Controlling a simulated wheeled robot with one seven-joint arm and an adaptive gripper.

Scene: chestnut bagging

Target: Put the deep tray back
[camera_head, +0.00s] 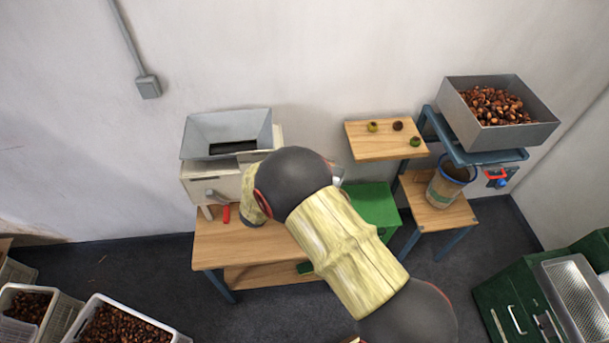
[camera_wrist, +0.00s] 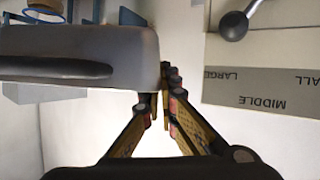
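In the wrist view a grey, round-edged tray-like body (camera_wrist: 120,48) with a long dark slot fills the upper left; I take it for the deep tray. My gripper (camera_wrist: 161,96) has its fingers close together at this body's right end, one on each side of its edge, apparently pinching it. The left fingertip is partly hidden by the body. In the head view my arm hides the gripper; only a small whitish piece (camera_head: 336,181) shows beside the wrist. A deep grey metal tray (camera_head: 513,137) full of chestnuts stands on a blue stand at the right.
The sorting machine with a grey hopper (camera_head: 200,135) stands on a wooden table (camera_head: 222,246). Its size-labelled panel (camera_wrist: 245,85) and knob (camera_wrist: 233,26) are close right of my fingers. A green box (camera_head: 376,204), small wooden shelf (camera_head: 372,147) and bucket (camera_head: 446,187) stand rightward.

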